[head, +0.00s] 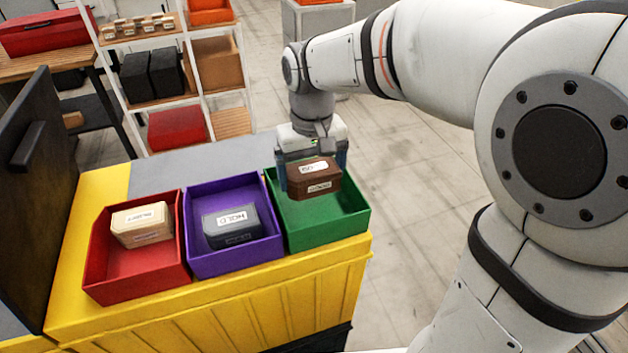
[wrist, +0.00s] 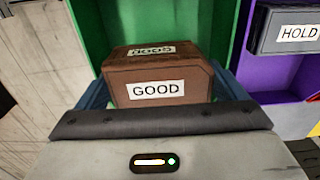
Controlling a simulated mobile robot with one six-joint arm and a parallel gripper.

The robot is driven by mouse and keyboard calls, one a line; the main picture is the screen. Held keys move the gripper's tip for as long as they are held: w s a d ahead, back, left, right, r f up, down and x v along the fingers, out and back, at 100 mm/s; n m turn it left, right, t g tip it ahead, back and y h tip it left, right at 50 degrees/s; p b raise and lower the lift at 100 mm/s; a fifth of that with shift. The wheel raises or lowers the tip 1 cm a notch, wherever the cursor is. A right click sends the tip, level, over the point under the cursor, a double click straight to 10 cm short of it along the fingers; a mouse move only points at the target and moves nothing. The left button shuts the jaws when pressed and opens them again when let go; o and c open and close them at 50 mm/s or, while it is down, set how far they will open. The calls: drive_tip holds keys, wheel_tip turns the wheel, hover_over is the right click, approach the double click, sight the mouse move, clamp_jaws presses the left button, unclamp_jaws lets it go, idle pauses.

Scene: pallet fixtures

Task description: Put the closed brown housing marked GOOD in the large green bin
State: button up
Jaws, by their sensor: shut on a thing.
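The closed brown housing (head: 314,178) is held in my gripper (head: 312,172) above the large green bin (head: 345,226). In the wrist view the brown housing (wrist: 158,86) carries white GOOD labels on its top and on the side facing the camera. My gripper (wrist: 155,92) is shut on it, with blue fingers on both sides. The green bin (wrist: 90,30) shows behind and below the housing. Whether the housing touches the bin cannot be told; it looks raised over the bin's interior.
A purple bin (head: 262,262) with a dark grey housing marked HOLD (head: 230,226) stands directly left of the green bin. A red bin (head: 100,290) with a beige housing (head: 142,224) is farther left. All stand on a yellow-topped base (head: 230,310). A dark upright panel (head: 35,200) is at left.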

sight(312, 189)
drive_tip(key=shift+f, duration=2.2)
drive_tip(key=shift+f, duration=0.25)
drive_tip(key=o, duration=0.8)
drive_tip(key=shift+r, duration=0.1)
wheel_tip(312, 189, up, 12)
drive_tip(key=shift+r+b, duration=0.15)
drive_tip(key=shift+b, duration=0.2)
drive_tip(key=s+d+f+m+t, duration=0.1)
drive_tip(key=s+d+f, duration=0.1)
drive_tip(key=s+d, duration=0.2)
drive_tip(key=s+d+f+m+t, duration=0.1)
drive_tip(key=s+d+f, duration=0.2)
drive_tip(key=s+d, duration=0.1)
drive_tip(key=s+d+f+m+t, duration=0.1)
drive_tip(key=s+d+f, duration=0.2)
drive_tip(key=s+d, duration=0.1)
drive_tip(key=shift+s+d+t, duration=0.25)
drive_tip(key=shift+s+t, duration=0.05)
drive_tip(key=shift+s, duration=0.1)
